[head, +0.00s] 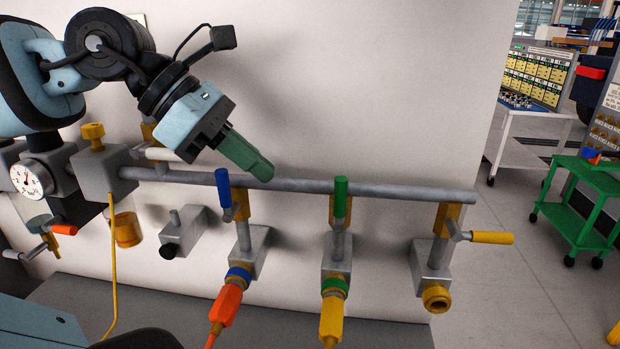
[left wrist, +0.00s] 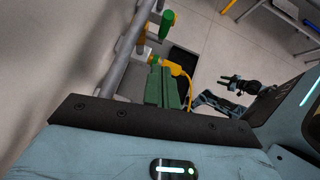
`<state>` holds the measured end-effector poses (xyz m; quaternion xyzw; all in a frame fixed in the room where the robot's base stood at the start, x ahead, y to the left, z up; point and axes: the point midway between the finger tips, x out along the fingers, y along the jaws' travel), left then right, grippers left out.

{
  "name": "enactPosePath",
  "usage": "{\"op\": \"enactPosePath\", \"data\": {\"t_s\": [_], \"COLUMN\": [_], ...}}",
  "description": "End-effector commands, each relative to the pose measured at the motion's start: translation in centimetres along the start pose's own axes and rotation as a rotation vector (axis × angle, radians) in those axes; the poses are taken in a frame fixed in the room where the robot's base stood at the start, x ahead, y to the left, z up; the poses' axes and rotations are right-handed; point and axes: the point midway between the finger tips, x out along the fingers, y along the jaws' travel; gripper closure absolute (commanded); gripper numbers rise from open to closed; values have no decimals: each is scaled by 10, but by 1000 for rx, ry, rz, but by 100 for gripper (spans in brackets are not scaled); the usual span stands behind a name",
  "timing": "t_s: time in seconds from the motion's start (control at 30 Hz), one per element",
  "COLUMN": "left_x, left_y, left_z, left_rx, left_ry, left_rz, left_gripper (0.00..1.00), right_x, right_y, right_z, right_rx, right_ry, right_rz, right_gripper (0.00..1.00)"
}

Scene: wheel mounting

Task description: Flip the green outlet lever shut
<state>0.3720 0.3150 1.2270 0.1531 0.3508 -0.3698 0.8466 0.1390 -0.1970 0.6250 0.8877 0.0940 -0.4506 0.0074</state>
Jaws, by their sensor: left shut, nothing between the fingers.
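The green outlet lever (head: 340,196) stands upright, in line with its outlet, on the grey pipe in the head view. In the left wrist view the green lever (left wrist: 167,22) shows near the top, beyond the fingers. My left gripper (head: 268,173) is shut and empty. Its green fingertips are in front of the pipe, left of the green lever and apart from it. The fingers also show in the left wrist view (left wrist: 161,88). A small dark gripper, apparently my right one (left wrist: 228,81), shows in the left wrist view, too small to judge its jaws.
The blue lever (head: 223,186) stands upright left of the green one, near my left fingertips. The yellow lever (head: 492,238) points sideways at the right outlet. An orange connector (head: 227,304) and a yellow connector (head: 332,318) hang below. The wall above the pipe is clear.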

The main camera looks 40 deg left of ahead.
Motion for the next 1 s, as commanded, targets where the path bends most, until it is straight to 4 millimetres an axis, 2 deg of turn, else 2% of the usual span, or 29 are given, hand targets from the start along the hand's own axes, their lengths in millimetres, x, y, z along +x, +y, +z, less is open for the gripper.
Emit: {"op": "enactPosePath", "data": {"t_s": [0.4,1.0], "left_x": [46,69], "left_y": [0,0], "left_z": [-1,27], "left_rx": [-1,0], "left_ry": [5,0], "left_rz": [-2,0], "left_gripper": [100,100], "right_x": [2,1], "right_y": [0,-1], "right_z": [5,4], "right_rx": [1,2], "right_ry": [-8,-6], "right_rz": [-1,-1], "right_gripper": [64,64]}}
